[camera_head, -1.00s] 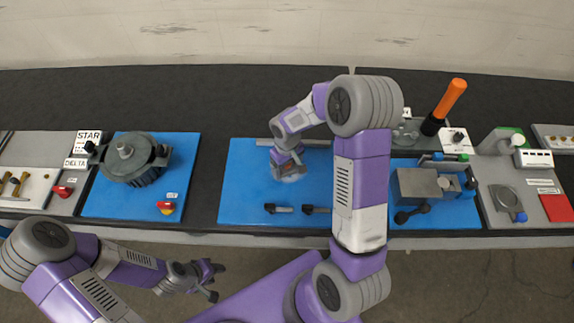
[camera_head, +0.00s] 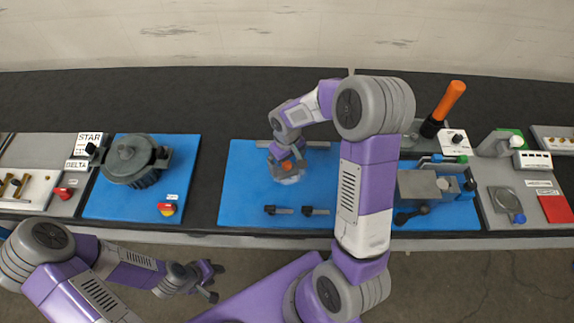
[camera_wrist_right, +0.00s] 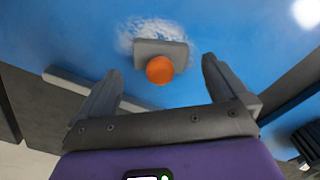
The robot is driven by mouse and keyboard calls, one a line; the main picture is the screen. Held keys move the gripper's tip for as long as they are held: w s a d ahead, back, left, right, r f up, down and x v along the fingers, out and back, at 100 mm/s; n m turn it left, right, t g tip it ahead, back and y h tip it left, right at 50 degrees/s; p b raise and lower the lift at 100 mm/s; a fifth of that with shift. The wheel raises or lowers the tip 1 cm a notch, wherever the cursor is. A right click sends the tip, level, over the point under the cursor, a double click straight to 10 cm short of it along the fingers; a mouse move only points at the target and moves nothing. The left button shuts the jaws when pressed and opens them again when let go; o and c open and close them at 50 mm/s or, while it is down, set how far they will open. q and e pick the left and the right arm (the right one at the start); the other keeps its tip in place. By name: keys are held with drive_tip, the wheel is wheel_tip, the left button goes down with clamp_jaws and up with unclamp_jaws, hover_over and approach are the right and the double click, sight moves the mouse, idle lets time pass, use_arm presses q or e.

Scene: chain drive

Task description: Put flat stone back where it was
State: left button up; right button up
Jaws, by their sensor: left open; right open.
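A small grey block with an orange ball knob (camera_wrist_right: 172,46), which looks like the flat stone, sits on a pale whitish smear on the blue mat (camera_head: 240,205). In the head view its orange knob (camera_head: 287,167) shows beside my right gripper. My right gripper (camera_wrist_right: 160,70) is open above the mat. Its fingers are apart on either side of the view, with the block between and beyond their tips, and nothing is held. My left gripper (camera_head: 213,283) is open and empty in front of the bench edge.
A grey bar (camera_head: 318,144) lies along the mat's back edge. Two small dark-handled parts (camera_head: 279,210) lie near its front. A vise-like fixture (camera_head: 420,187) and an upright orange handle (camera_head: 450,100) stand at right.

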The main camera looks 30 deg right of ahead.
sight(287, 164)
wheel_tip(287, 164, up, 9)
drive_tip(key=shift+f+p, duration=0.2)
drive_tip(key=shift+p, duration=0.25)
